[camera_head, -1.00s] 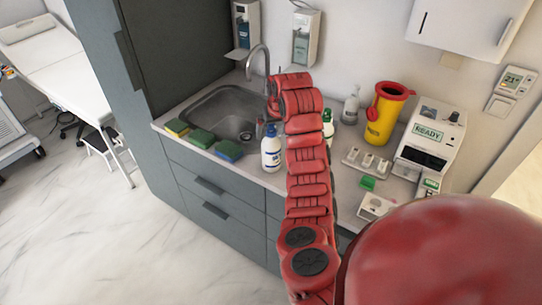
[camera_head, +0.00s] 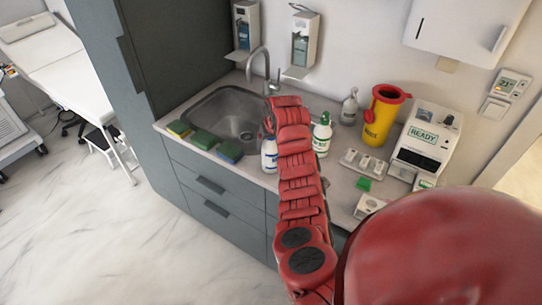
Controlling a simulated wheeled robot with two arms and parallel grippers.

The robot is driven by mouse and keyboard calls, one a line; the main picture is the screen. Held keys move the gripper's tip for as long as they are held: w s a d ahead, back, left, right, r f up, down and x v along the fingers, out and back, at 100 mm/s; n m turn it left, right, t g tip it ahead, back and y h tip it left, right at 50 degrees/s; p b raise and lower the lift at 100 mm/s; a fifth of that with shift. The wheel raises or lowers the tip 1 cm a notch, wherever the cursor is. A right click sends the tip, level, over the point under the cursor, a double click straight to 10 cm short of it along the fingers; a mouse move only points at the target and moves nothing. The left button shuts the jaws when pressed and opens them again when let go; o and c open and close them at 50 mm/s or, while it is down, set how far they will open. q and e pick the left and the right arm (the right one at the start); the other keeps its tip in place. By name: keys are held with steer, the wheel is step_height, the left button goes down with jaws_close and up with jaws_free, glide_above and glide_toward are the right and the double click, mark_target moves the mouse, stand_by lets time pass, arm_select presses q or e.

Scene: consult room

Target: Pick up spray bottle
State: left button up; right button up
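Three bottles stand on the counter. A white bottle with a blue label (camera_head: 269,156) is partly hidden behind my red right arm. A white bottle with a green top and label (camera_head: 322,138) stands just right of the arm. A small pale bottle with a pump or spray head (camera_head: 349,108) stands further back by the wall. I cannot tell for sure which is the spray bottle. My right gripper (camera_head: 269,122) is at the arm's far end, above the white-and-blue bottle; its fingers are mostly hidden by the arm. My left gripper is not in view.
A sink (camera_head: 222,112) with a tall faucet (camera_head: 262,62) lies left. Several sponges (camera_head: 203,139) line the counter's front edge. A yellow sharps bin (camera_head: 381,118) and a white device (camera_head: 426,143) stand right. Wall dispensers (camera_head: 301,45) hang above.

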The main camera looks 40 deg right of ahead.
jaws_close()
stand_by(0.4)
